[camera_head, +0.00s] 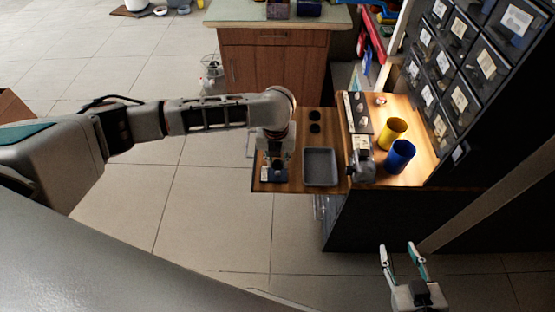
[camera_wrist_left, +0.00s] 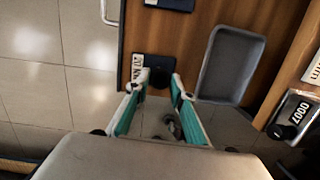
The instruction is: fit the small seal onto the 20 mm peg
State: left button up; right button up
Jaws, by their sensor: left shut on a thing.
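My left gripper (camera_head: 273,153) is over a dark blue plate (camera_head: 280,178) at the front left of the wooden worktop. The plate below carries a white "20 MM" label (camera_wrist_left: 140,71). The 20 mm peg is hidden by the gripper and the piece; I cannot tell whether the seal touches it. My right gripper (camera_head: 403,249) is open and empty, low at the right, away from the worktop.
A grey tray (camera_head: 306,183) lies right of the plate. Two black round pieces (camera_head: 314,121) lie behind it. A second labelled plate (camera_wrist_left: 168,4) shows at the top of the wrist view. Yellow (camera_head: 393,134) and blue (camera_head: 401,156) cups stand at the right.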

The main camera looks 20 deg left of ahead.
pick_arm(q)
jog(key=shift+p, duration=0.35)
dwell(0.5)
dwell(0.3)
jog(key=o, duration=0.4)
